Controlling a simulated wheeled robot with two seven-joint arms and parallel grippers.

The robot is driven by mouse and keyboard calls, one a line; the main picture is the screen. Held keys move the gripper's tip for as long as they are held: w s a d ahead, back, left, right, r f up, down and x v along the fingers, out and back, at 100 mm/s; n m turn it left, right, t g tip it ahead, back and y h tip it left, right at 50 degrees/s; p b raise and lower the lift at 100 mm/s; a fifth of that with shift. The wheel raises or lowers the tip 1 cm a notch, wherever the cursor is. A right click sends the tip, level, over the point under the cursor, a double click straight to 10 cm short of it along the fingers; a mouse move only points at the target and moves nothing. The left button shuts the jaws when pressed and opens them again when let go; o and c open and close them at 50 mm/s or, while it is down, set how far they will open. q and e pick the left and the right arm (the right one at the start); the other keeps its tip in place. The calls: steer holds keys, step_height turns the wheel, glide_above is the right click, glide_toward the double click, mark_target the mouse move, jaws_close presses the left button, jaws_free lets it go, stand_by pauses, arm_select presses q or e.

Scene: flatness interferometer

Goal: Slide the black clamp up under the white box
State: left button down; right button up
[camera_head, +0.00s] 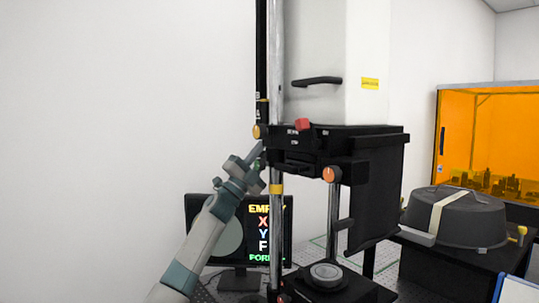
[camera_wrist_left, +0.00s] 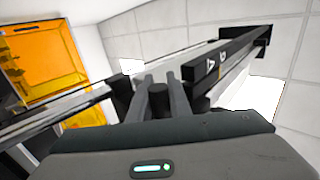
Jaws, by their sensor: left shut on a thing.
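The white box (camera_head: 352,58) is high on the chrome column (camera_head: 276,60), with a black handle on its front. Directly beneath it is a black housing (camera_head: 350,140). The black clamp (camera_head: 262,109) seems to be the small dark part at the column's left, above a yellow knob (camera_head: 260,131); its outline merges with the housing. My left gripper (camera_head: 261,147) reaches up to this spot from below left. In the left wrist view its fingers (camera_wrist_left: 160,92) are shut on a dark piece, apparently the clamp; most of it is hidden. My right gripper is not in view.
A monitor (camera_head: 238,240) stands behind my left arm. A round stage (camera_head: 325,275) sits on the black base below the housing. A dark grey domed case (camera_head: 455,217) and an orange enclosure (camera_head: 487,140) stand at the right. The wall side at left is clear.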

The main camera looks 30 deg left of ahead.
arm_select(q)
steer(key=shift+r, duration=0.15)
steer(key=c, duration=1.7)
jaws_free()
steer(key=shift+c, duration=0.2)
steer(key=shift+o, duration=0.5)
steer(key=shift+w, duration=0.15)
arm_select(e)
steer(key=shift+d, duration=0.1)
